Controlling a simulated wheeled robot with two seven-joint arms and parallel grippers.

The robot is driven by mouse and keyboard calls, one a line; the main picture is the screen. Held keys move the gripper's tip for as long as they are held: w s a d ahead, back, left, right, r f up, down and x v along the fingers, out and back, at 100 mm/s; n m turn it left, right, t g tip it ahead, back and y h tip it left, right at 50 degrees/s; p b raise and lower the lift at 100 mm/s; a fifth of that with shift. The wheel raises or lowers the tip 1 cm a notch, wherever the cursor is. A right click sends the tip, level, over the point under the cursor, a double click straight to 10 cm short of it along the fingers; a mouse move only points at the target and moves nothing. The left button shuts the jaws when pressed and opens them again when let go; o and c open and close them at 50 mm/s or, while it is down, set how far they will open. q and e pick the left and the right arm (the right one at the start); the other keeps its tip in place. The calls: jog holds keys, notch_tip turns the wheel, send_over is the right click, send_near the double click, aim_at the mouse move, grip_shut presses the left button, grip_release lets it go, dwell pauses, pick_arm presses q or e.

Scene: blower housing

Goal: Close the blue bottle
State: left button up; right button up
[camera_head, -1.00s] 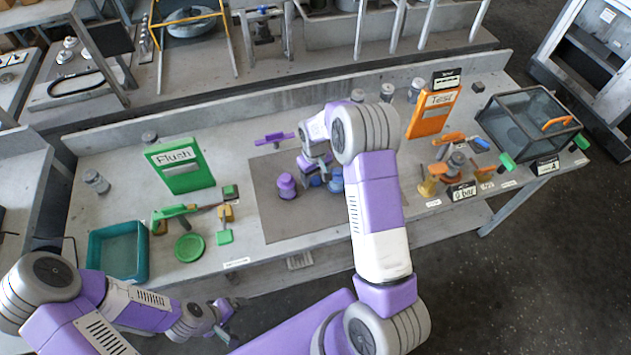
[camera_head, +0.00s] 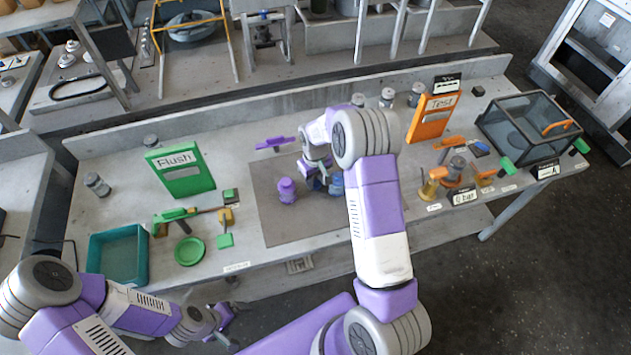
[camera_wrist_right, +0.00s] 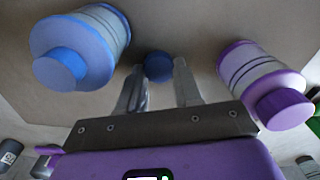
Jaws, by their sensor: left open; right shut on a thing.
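The blue bottle (camera_head: 336,183) stands on the dark mat beside my right gripper. In the right wrist view the blue bottle (camera_wrist_right: 85,42) is at the upper left, with a grey band and a narrower blue end; I cannot tell whether that end is a neck or a cap. My right gripper (camera_wrist_right: 160,75) is shut on a small round blue cap (camera_wrist_right: 158,67), apart from the bottle. In the head view this gripper (camera_head: 316,176) is over the mat, partly hidden by my arm. My left gripper (camera_head: 226,322) is open and empty in front of the bench.
A purple bottle (camera_head: 286,191) stands left of the right gripper, and close to its right side in the wrist view (camera_wrist_right: 262,80). A purple tool (camera_head: 276,144) lies behind. A green Flush board (camera_head: 181,170), teal tray (camera_head: 118,254) and orange Test board (camera_head: 432,117) flank the mat (camera_head: 285,228).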

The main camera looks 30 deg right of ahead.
aim_at(315, 182)
notch_tip(315, 182, up, 10)
jog(key=p, duration=0.1)
jog(key=shift+f, duration=0.15)
jog(key=s+a+f, duration=0.2)
jog(key=s+a, duration=0.7)
jog(key=a, duration=0.3)
jog(key=shift+a+m, duration=0.25)
jog(key=shift+m, duration=0.05)
